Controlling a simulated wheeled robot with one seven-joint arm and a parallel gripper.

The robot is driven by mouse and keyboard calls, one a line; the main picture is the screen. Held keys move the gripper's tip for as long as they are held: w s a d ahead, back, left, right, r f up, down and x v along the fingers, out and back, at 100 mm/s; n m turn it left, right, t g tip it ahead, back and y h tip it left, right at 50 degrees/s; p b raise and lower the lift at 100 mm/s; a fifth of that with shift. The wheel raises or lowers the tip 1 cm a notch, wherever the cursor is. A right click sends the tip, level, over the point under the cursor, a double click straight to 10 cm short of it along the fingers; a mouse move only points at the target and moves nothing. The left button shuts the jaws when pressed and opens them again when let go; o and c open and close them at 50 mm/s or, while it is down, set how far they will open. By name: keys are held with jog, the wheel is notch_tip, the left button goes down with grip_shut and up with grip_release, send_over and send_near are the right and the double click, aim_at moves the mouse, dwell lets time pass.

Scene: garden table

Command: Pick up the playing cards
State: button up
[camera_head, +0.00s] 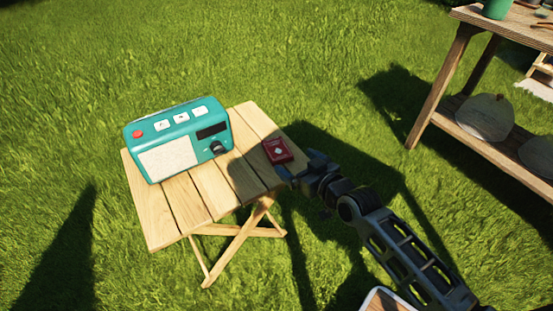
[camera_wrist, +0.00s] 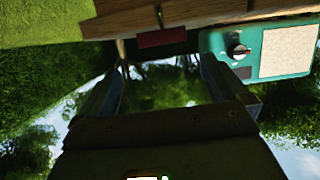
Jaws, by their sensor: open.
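The playing cards are a small red box (camera_head: 277,150) with a white mark, lying near the right edge of the slatted wooden table (camera_head: 160,215). In the wrist view, which looks upside down, the red box (camera_wrist: 162,38) shows in shadow at the table's edge, beyond the gap between the fingers. My gripper (camera_head: 297,166) is open and empty, just off the table's right edge and close beside the box. Its two fingers stand wide apart in the wrist view (camera_wrist: 163,85). I cannot tell whether a finger touches the box.
A teal radio (camera_head: 178,140) stands at the left and back of the same table, apart from the box; it also shows in the wrist view (camera_wrist: 255,70). A wooden bench (camera_head: 490,150) with a lower shelf stands at the right. Open grass surrounds the table.

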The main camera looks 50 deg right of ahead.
aim_at(276, 148)
jog(key=shift+b+x, duration=1.15)
jog(key=shift+x, duration=3.25)
jog(key=shift+c, duration=0.3)
jog(key=c, duration=1)
